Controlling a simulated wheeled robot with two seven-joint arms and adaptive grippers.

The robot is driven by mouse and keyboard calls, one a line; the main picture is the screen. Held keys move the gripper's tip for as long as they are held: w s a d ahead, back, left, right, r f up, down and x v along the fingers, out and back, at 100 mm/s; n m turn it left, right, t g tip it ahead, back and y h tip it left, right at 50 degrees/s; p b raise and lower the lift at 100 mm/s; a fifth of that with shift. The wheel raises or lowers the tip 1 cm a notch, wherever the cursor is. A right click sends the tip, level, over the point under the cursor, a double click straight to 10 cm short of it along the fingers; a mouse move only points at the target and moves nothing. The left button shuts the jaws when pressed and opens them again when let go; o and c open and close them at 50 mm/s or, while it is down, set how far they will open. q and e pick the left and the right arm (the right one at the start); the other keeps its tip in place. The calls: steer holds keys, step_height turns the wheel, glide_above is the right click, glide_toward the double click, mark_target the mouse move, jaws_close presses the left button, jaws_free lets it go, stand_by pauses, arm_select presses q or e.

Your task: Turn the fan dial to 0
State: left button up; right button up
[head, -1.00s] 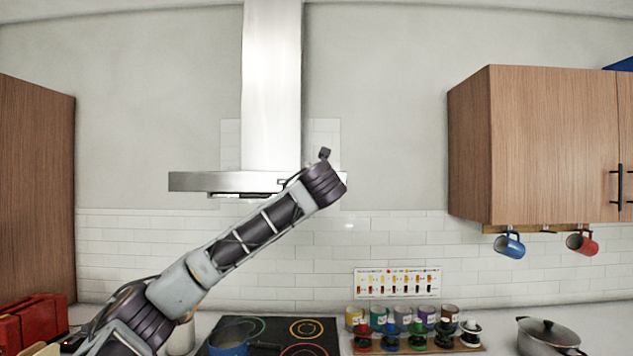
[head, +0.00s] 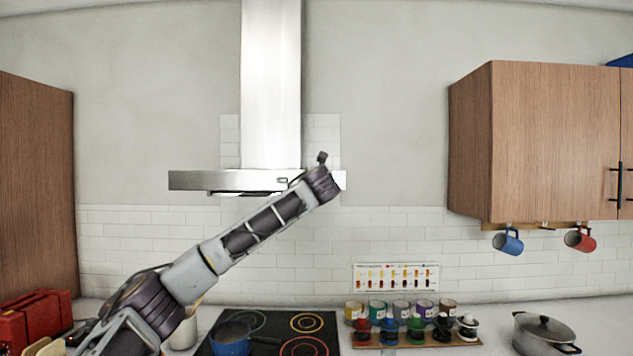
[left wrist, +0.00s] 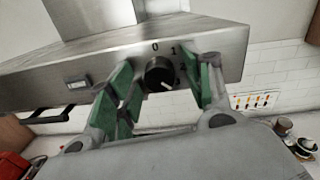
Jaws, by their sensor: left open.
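The fan dial (left wrist: 159,73) is a round black knob on the front of the steel range hood (left wrist: 100,58). The marks 0 and 1 are printed above it. A white pointer line on the dial is toward its lower right, away from the 0. My left gripper (left wrist: 162,80) is open, with one green-padded finger on each side of the dial. I cannot tell whether the fingers touch it. In the head view the hood (head: 205,181) shows, with the end of my left arm at its right front; dial and fingers are not visible there. My right gripper is not in view.
Below are a cooktop (head: 278,333) with a blue pan (head: 231,338), a rack of jars (head: 415,338) and a lidded pot (head: 543,332). Mugs (head: 508,242) hang under the right cabinet (head: 545,140).

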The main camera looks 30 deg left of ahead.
arm_select(q)
steer(key=c, duration=1)
